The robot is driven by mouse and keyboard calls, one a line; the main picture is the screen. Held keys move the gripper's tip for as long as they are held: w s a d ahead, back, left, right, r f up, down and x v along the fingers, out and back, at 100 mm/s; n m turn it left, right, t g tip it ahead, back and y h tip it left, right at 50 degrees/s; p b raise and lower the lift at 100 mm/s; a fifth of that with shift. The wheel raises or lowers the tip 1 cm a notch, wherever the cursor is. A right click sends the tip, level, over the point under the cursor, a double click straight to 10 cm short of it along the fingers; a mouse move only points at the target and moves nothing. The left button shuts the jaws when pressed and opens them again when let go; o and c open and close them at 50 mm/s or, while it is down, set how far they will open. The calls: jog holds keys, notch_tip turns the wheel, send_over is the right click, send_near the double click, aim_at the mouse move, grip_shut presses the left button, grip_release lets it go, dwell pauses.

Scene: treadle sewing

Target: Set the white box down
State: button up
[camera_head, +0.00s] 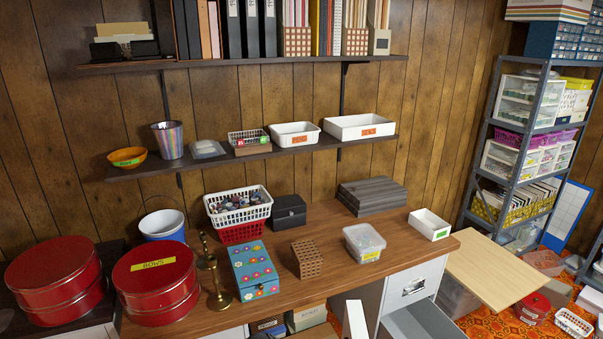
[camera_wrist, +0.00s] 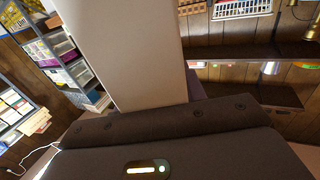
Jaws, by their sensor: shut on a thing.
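The white box (camera_wrist: 125,50) fills the upper middle of the wrist view as a large, plain, pale slab. It stands out beyond the dark body of my gripper (camera_wrist: 165,118), which is shut on it. The fingertips are hidden, so the exact grip does not show. In the head view a tilted white slab (camera_head: 356,319) shows at the bottom edge, in front of the wooden desk (camera_head: 290,222). It looks like the same box, but most of it is cut off. My gripper does not show clearly in the head view.
The desk holds red tins (camera_head: 157,283), a flowered box (camera_head: 253,270), a brown patterned box (camera_head: 307,259), a clear tub (camera_head: 364,242), a small open white box (camera_head: 429,224) and a dark grey box (camera_head: 371,197). A drawer (camera_head: 425,322) stands open below. Clear wood lies between several items.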

jog(key=s+f, duration=0.4)
jog(key=f, duration=0.1)
jog(key=shift+s+f, duration=0.2)
jog(key=shift+d, duration=0.15)
dwell(0.7)
